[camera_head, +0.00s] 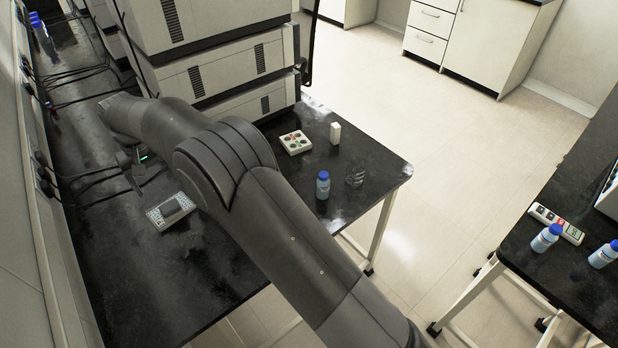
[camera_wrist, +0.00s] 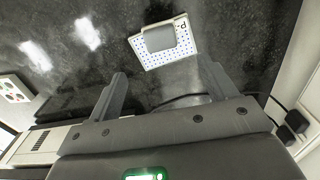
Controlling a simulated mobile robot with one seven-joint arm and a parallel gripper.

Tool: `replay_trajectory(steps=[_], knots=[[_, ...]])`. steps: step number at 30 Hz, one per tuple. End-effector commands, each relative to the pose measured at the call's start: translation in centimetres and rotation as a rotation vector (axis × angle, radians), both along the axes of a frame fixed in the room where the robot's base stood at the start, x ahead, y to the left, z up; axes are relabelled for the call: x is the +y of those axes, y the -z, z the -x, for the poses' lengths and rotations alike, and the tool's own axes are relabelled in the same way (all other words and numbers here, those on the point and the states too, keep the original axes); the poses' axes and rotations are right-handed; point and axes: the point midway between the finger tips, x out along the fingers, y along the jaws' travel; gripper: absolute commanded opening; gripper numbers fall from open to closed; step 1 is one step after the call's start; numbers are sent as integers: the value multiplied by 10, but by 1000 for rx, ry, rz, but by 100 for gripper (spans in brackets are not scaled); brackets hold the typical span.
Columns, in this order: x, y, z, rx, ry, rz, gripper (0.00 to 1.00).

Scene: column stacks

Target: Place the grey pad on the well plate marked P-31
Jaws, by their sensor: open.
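A white well plate with blue dots (camera_wrist: 182,44) lies on the black bench in the wrist view. A "P" shows at its right edge, but the rest of the marking is too small to read. A grey pad (camera_wrist: 159,38) rests on the plate, with dots showing around it. In the head view the plate (camera_head: 155,217) and the pad (camera_head: 171,207) lie left of my arm. My gripper (camera_wrist: 163,68) is open and empty, its fingers apart with the plate beyond and between their tips. In the head view my gripper (camera_head: 136,172) is partly hidden, above the bench behind the plate.
Black cables run along the wall side of the bench. Stacked white instruments (camera_head: 225,75) stand at the back. A white block with coloured spots (camera_head: 296,143), a small white box (camera_head: 335,133) and a blue-capped bottle (camera_head: 323,185) stand right of my arm. Bench around the plate is clear.

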Motion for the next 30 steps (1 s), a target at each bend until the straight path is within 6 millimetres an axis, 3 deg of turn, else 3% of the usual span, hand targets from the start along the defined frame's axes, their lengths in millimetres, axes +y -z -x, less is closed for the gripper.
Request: replay_trajectory(steps=[5,8,12,18,23,30], knots=[[-18,-18,-12,-9,23,-12,77],[-49,-47,-28,-25,60,-31,77],[-113,-95,-50,-55,128,-62,77],[-209,-153,-61,-103,226,-101,77],[-287,-189,-53,-145,304,-128,77],[-395,-224,-17,-216,421,-161,77]])
